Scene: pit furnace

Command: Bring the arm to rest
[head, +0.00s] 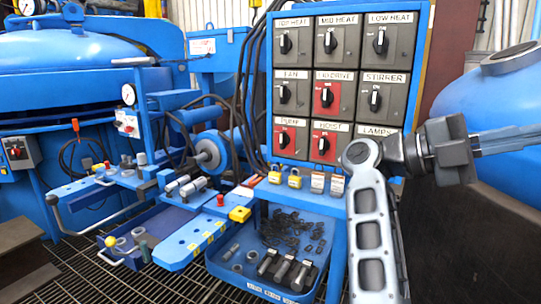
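My arm rises from the bottom edge at the right as a silver link with oval cut-outs, up to a round joint in front of the panel's lower right corner. From there a dark grey end section, which seems to be my gripper (440,150), points right. A pale blue-grey bar lies beyond it and runs out of the frame; I cannot tell whether it belongs to the gripper. The fingertips cannot be made out, and no held thing can be made out.
A switch panel (347,20) stands close behind my arm. Padlocks (295,182) and tags line the shelf below it. A blue tray (262,283) holds metal parts. A blue vessel (460,105) fills the right side. Blue machinery (60,60) stands left. Floor grating (95,275) shows at lower left.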

